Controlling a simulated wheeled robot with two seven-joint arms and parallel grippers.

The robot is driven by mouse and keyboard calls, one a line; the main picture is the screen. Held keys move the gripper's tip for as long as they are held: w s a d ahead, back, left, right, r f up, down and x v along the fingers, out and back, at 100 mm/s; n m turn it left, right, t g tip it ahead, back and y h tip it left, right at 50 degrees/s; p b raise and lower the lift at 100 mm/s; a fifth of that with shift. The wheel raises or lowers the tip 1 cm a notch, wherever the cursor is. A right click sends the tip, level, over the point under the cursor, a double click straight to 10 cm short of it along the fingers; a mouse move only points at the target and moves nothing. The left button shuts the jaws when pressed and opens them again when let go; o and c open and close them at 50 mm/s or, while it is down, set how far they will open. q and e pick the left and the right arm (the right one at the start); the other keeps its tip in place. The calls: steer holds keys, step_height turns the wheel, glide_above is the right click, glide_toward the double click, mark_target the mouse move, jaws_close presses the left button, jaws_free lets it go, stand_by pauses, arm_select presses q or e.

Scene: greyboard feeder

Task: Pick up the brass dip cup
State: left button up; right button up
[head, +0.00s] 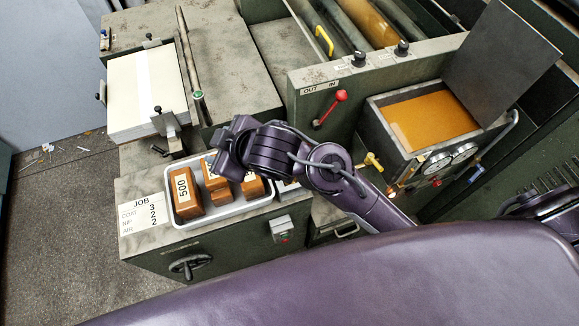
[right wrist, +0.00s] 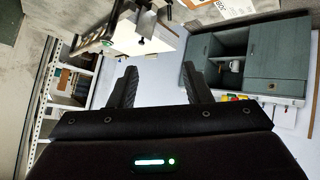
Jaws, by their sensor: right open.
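I cannot make out a thing that is clearly the brass dip cup. A small brass-coloured fitting (head: 373,162) sits at the near left side of the amber-filled tank (head: 374,107); whether it is a tap or the cup I cannot tell. My right gripper (head: 228,148) is above the back of the white tray (head: 243,208), to the left of that fitting, and covers part of the tray. In the right wrist view my right gripper (right wrist: 160,85) has its fingers apart with nothing between them. My left gripper is not in view.
Wooden blocks, one marked 500 (head: 184,192), stand in the tray beside a JOB card (head: 142,212). A paper stack (head: 146,92) lies behind it. The tank's lid (head: 500,62) stands open. A red-knobbed lever (head: 329,108) rises from the machine. A grey-blue cabinet (right wrist: 277,50) shows in the wrist view.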

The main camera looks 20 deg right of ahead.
steer(key=a+r+n+y, duration=0.2)
steer(key=a+n+y, duration=0.1)
steer(key=a+n, duration=0.3)
steer(key=s+a+f+n+g, duration=0.3)
steer(key=f+n+g, duration=0.2)
steer(key=f+n, duration=0.15)
steer(key=w+d+f+g+h, duration=0.1)
steer(key=d+h, duration=0.2)
steer(key=d, duration=0.5)
steer(key=w+d+f+n+g+h, duration=0.1)
steer(key=w+d+h, duration=0.1)
steer(key=d, duration=0.6)
steer(key=w+d+f+g+h, duration=0.1)
steer(key=w+d+h, duration=0.1)
steer(key=d, duration=0.6)
steer(key=shift+w+d+h, duration=0.2)
steer(key=shift+d+h, duration=0.05)
steer(key=shift+h, duration=0.65)
steer(key=shift+d+f, duration=0.2)
steer(key=f+p, duration=0.1)
steer(key=f, duration=0.1)
steer(key=f+p, duration=0.1)
steer(key=f, duration=0.1)
steer(key=f+p, duration=0.1)
steer(key=f, duration=0.1)
steer(key=shift+a+f+p, duration=0.15)
steer(key=shift+a+p, duration=0.15)
steer(key=shift+p, duration=0.1)
steer(key=shift+f, duration=0.5)
jaws_close()
